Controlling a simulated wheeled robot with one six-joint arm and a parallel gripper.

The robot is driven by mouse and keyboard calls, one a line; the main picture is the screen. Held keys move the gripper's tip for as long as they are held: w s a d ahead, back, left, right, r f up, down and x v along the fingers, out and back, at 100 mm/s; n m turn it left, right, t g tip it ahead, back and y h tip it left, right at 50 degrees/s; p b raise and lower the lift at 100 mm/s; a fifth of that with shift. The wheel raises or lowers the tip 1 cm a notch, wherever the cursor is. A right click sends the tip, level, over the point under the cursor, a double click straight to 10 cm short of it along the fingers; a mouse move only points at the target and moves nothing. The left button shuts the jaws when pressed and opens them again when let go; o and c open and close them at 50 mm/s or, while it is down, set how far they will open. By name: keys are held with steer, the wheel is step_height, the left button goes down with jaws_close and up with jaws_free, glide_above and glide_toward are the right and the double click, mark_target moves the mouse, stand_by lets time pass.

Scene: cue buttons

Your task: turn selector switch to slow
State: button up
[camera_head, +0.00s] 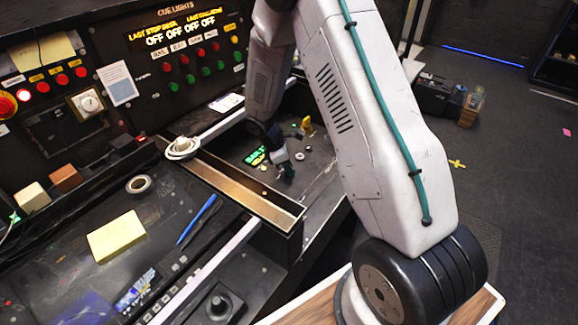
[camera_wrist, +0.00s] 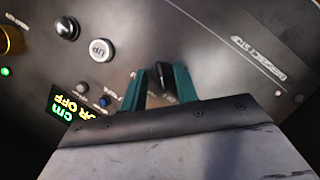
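A black knob (camera_wrist: 162,74), which looks like the selector switch, stands on the dark control panel (camera_wrist: 225,60) in the wrist view. My gripper (camera_wrist: 162,70) has its two teal fingers apart, one on each side of the knob. A gap shows between the left finger and the knob; the right finger overlaps the knob's edge, and I cannot tell if they touch. The labels around the knob are hidden or too blurred to read, so its setting is unclear. In the head view my gripper (camera_head: 287,170) is small, low over the panel, and the knob cannot be made out.
Near the knob are a white up button (camera_wrist: 101,49), a silver button (camera_wrist: 67,28), a blue button (camera_wrist: 104,101) and a lit green display (camera_wrist: 70,108). A yellow knob (camera_head: 307,127) stands behind my gripper.

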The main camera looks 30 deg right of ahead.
steer(key=shift+f, duration=0.15)
jaws_close()
steer(key=shift+m, duration=0.3)
steer(key=m+g+y, duration=0.1)
steer(key=m, duration=0.3)
steer(key=shift+w, duration=0.1)
steer(key=shift+d+m+g+y, duration=0.1)
steer(key=shift+m+g+y, duration=0.55)
steer(key=shift+m, duration=1.35)
jaws_free()
